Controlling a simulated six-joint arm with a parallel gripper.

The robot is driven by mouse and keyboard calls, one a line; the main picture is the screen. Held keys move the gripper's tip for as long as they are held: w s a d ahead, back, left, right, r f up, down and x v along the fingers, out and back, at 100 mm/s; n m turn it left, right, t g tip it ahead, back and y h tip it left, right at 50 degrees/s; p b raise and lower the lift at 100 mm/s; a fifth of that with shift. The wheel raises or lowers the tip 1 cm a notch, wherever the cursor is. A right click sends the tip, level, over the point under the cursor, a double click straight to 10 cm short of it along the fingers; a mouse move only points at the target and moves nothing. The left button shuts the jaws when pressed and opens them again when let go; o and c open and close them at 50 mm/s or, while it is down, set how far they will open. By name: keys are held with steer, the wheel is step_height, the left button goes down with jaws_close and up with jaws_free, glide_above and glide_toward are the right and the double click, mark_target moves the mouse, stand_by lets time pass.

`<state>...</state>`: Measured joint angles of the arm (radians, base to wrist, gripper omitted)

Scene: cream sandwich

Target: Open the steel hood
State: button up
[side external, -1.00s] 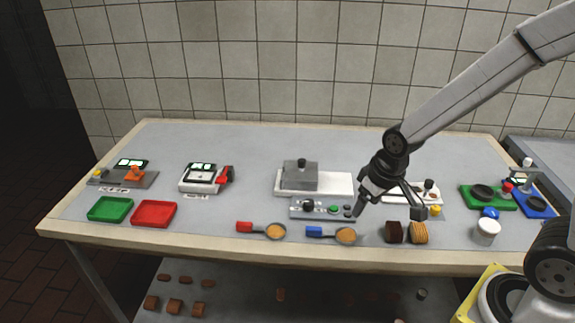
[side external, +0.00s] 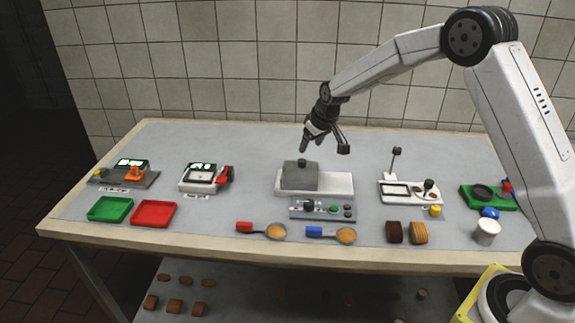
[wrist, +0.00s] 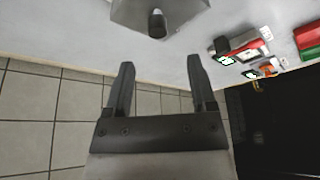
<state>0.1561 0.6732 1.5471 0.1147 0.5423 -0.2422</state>
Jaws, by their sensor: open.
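The steel hood (side external: 299,178) is a grey box with a dark knob on top. It sits down on the left part of a white base plate (side external: 338,184). In the wrist view the hood (wrist: 185,8) shows at the top edge, with its knob (wrist: 157,22) beyond the fingertips. My gripper (side external: 322,149) is open and empty, above the hood and a little to its right in the side view. In the wrist view its two fingers (wrist: 159,72) are well apart with nothing between them. They do not touch the knob.
A control panel (side external: 322,208) with buttons lies in front of the base plate. Red and blue handled ladles (side external: 262,231) lie near the front edge. A white station with an upright post (side external: 409,190) stands to the right. Green and red trays (side external: 153,214) are at left.

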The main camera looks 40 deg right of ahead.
mark_target(302, 160)
steer(key=shift+w+d, duration=0.25)
steer(key=shift+w, duration=0.2)
steer(key=shift+f, duration=0.15)
steer(key=shift+x, duration=3.8)
jaws_close()
